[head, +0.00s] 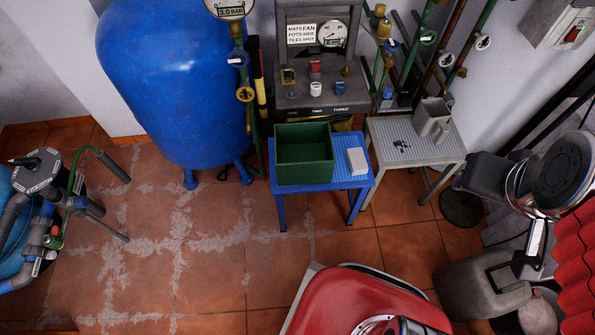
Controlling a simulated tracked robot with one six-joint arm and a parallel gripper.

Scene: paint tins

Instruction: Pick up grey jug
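The grey jug (430,118) stands upright on the back right part of a light grey step stool (440,157). Its open top faces up, and what looks like its handle is on the right front side. Nothing is touching it from my side. My gripper cannot be made out in the head view.
A blue stool (349,197) left of the grey one bears a green crate (304,172) and a white block (357,161). Dark spots mark the grey stool left of the jug. Pipes stand behind. A grey canister (480,278) is at right.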

